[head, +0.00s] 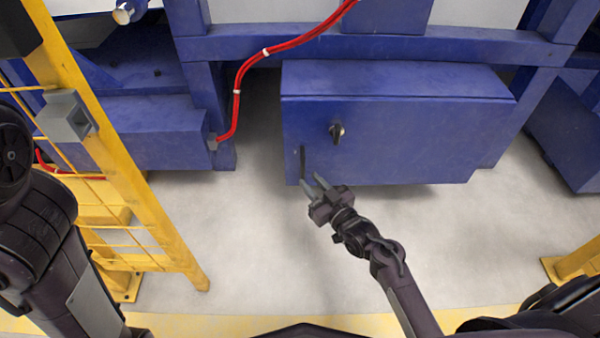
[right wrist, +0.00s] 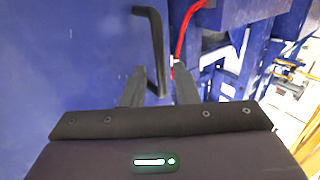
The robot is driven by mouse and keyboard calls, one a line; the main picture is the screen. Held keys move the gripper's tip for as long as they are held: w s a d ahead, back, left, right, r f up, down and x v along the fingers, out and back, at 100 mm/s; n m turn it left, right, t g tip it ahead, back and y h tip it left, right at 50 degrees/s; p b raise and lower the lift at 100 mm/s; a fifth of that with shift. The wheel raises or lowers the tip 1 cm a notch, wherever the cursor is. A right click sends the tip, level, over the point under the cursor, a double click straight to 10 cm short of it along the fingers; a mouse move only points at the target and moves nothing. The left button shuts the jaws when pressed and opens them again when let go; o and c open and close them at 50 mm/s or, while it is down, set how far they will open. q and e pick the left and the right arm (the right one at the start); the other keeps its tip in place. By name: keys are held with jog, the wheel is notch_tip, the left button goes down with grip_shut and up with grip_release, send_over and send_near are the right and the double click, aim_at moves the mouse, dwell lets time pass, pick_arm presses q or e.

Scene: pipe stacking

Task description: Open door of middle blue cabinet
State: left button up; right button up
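The middle blue cabinet (head: 420,130) stands in the centre of the head view, and its front door looks shut. A dark knob-like latch (head: 337,131) sits on the door's left half. A thin dark handle (head: 302,160) is low at the door's left edge; it also shows as a bent black bar (right wrist: 156,45) in the right wrist view. My right gripper (head: 315,186) is just below and in front of the handle. Its fingers are apart, with the bar's lower end appearing between them in the wrist view. Contact cannot be told. My left gripper is out of view.
A yellow fence post (head: 125,150) with wire mesh stands on the left, close to my left arm. A red cable (head: 237,95) hangs left of the cabinet. Another blue box (head: 150,135) is behind the fence. Grey floor (head: 240,240) in front is clear.

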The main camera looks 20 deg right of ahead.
aim_at(304, 175)
jog(key=b+x, duration=0.1)
jog(key=x, duration=0.2)
jog(key=shift+w+a+f+b, duration=0.15)
jog(key=shift+w+b, duration=0.2)
jog(key=shift+b, duration=0.05)
jog(key=shift+w+a, duration=0.1)
jog(key=shift+w, duration=0.3)
jog(key=shift+c, duration=0.5)
grip_shut()
